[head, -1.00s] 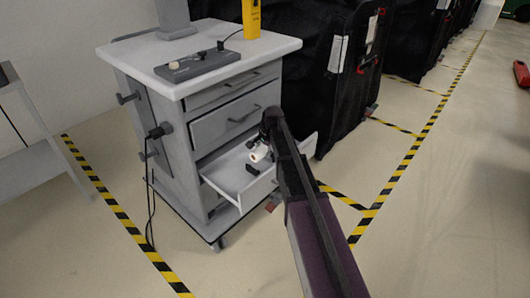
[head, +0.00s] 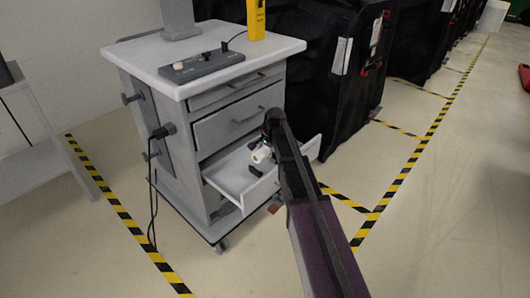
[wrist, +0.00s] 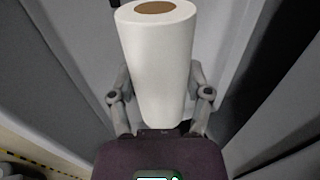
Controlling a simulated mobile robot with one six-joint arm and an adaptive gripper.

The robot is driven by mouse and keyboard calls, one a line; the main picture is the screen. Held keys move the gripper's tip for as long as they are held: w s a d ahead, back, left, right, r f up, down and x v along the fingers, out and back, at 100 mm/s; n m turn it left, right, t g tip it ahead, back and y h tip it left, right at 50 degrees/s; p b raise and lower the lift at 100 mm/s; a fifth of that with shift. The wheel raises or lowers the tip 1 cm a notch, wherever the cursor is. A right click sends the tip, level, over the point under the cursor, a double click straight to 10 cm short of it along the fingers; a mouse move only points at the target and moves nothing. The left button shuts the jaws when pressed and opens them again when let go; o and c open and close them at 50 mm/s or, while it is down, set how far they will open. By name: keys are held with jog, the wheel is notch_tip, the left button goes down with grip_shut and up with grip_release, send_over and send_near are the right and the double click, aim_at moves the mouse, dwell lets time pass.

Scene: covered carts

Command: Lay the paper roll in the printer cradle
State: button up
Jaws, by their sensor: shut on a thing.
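The white paper roll (wrist: 158,60) stands out between my gripper's fingers in the wrist view, its brown core at the top end. My gripper (wrist: 158,88) is shut on it, one finger on each side. In the head view the roll (head: 261,154) shows small and white at my gripper (head: 267,143), over the open drawer (head: 232,184) of the grey cart. Small dark parts (head: 255,171) show at the drawer, just below the roll. I cannot tell whether they are the printer cradle; my arm hides part of the drawer.
The cart top (head: 135,52) carries a dark grey box (head: 202,67) with small knobs, a yellow device (head: 255,20) and a grey post. Black covered carts (head: 335,75) stand behind at right. A grey shelf (head: 40,165) is at left. Floor at right is clear.

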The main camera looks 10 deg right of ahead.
jog(key=shift+f+b, duration=0.3)
jog(key=shift+f+b, duration=2)
jog(key=o, duration=1.3)
